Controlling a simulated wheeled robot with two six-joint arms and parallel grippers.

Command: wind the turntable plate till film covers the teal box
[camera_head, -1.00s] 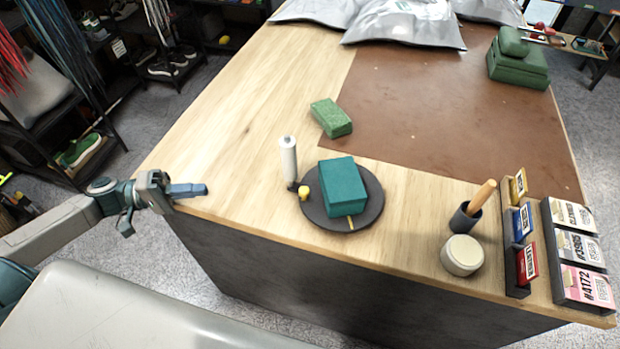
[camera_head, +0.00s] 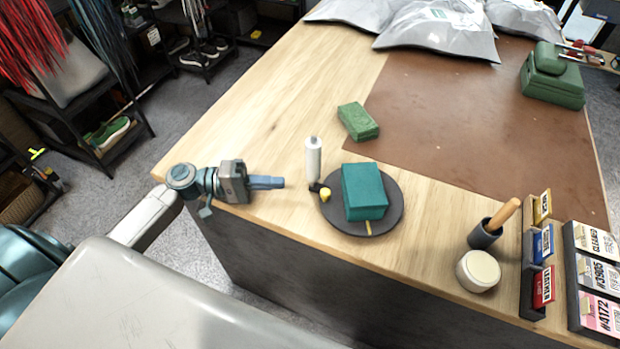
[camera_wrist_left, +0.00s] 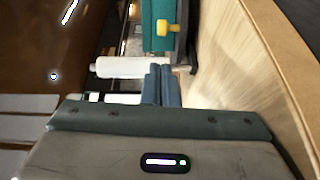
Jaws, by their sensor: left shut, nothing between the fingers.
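The teal box (camera_head: 364,188) sits on the dark round turntable plate (camera_head: 391,222) near the table's front edge. A yellow knob (camera_head: 324,194) shows at the plate's left rim, and it also shows in the left wrist view (camera_wrist_left: 168,28). A white film roll (camera_head: 313,158) stands upright just left of the plate. It shows in the left wrist view (camera_wrist_left: 125,67) too. I cannot see film on the box. My left gripper (camera_head: 282,183) is shut and empty, left of the roll and knob, pointing at them, apart from both. My right gripper is not in view.
A green block (camera_head: 358,121) lies behind the plate by the brown mat (camera_head: 450,120). A brush holder (camera_head: 484,235), a round tin (camera_head: 478,270) and card racks (camera_head: 541,255) stand at the right. Silver bags (camera_head: 440,35) lie at the back.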

